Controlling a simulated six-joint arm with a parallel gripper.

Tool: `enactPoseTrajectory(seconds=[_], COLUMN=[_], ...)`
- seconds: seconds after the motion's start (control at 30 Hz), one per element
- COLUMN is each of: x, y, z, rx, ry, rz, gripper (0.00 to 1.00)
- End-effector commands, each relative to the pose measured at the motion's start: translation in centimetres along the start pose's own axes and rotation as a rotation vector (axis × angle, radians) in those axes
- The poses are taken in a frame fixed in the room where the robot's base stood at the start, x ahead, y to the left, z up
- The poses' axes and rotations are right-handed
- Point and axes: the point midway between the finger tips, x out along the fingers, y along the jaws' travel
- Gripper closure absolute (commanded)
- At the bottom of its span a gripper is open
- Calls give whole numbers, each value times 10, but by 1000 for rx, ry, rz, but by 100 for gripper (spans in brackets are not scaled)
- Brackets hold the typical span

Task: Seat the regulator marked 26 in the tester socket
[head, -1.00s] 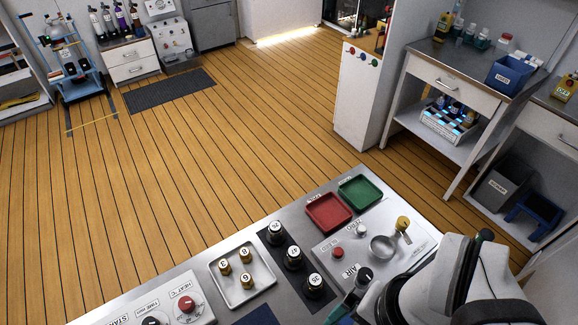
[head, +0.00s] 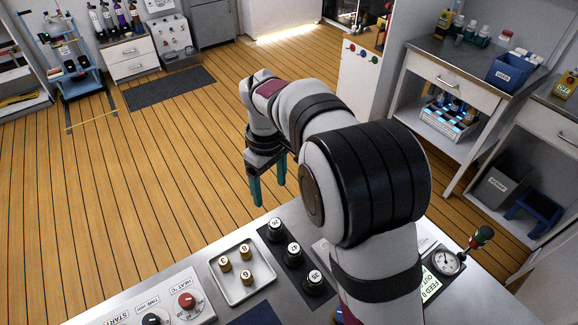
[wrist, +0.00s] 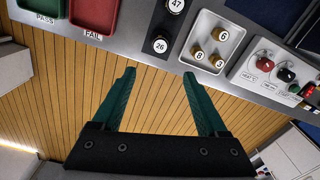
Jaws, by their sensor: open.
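The regulator marked 26 (head: 275,231) is a dark cylinder with a white numbered top, standing upright at the far end of a black strip on the metal panel. It also shows in the wrist view (wrist: 158,43), beyond the fingertips. Regulators marked 47 (head: 293,253) and 35 (head: 314,281) stand in the same strip. My gripper (head: 268,188) is open and empty, its green fingers pointing down near the panel's far edge, above and beyond the 26. In the wrist view the fingers (wrist: 158,76) are spread with nothing between them. My arm hides the tester socket area in the head view.
A grey tray (head: 228,292) with small brass pieces sits left of the strip. The red FAIL tray (wrist: 95,14) and green PASS tray (wrist: 42,6) show in the wrist view. A gauge (head: 446,262) stands at right. Open floor lies beyond the panel.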

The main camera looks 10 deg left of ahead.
Motion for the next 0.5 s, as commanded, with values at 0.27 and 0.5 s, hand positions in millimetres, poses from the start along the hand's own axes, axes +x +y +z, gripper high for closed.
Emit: enactPoseTrajectory(seconds=[0.27, 0.5], x=[76, 112], y=[0, 0], z=[2, 4], rx=[1, 4], ry=[-5, -4], rz=[-3, -3], gripper=[24, 24])
